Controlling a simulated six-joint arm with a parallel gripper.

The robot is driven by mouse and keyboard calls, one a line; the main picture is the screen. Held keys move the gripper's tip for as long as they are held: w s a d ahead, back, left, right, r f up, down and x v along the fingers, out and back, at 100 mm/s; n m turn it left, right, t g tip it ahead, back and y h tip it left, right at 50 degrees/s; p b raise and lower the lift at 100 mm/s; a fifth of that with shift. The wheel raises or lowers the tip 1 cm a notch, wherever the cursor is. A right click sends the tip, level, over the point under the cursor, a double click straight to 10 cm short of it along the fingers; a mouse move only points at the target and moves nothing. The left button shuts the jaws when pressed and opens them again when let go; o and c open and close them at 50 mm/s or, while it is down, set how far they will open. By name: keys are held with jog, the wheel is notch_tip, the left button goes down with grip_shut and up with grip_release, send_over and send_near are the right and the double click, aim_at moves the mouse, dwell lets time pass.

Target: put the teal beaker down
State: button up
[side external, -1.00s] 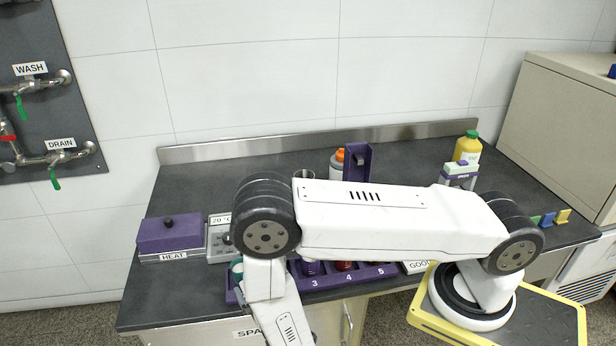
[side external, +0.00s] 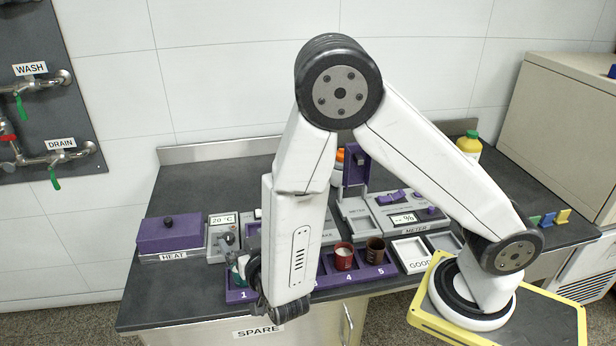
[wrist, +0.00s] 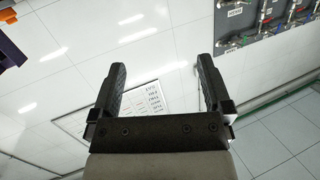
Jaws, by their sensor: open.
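A small part of the teal beaker (side external: 236,279) shows at the left end of the purple numbered rack, by slot 1. My wrist and forearm hide the rest, so I cannot tell exactly how it sits. My gripper (wrist: 162,68) is open in the wrist view, with nothing between its fingers. It points toward the wall there, and no beaker shows in that view. In the side view, my wrist is low over the left part of the rack, and the fingers are mostly hidden or hard to make out.
A red cup with pale contents (side external: 344,257) and a brown cup (side external: 375,251) stand in rack slots 4 and 5. A purple-lidded heat box (side external: 170,234) is at left, and a meter (side external: 404,218) is behind the rack. The bench's back left is clear.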

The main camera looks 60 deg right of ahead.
jog(key=w+d+f+m+g+y, duration=0.1)
jog(key=w+f+m+g+y, duration=0.3)
jog(key=w+m+g+y, duration=0.45)
jog(key=s+d+r+m+g+y, duration=0.2)
jog(key=d+r+m+g+y, duration=0.1)
jog(key=d+r+m+g, duration=0.25)
send_near(237, 284)
jog(key=shift+w+d+f+n, duration=0.1)
jog(key=shift+f+n, duration=0.1)
jog(key=shift+f, duration=0.2)
jog(key=shift+w+f+n, duration=0.15)
jog(key=shift+f+n, duration=0.05)
jog(key=shift+f, duration=0.25)
dwell(0.8)
jog(key=shift+f, duration=0.1)
jog(key=shift+x, duration=2.5)
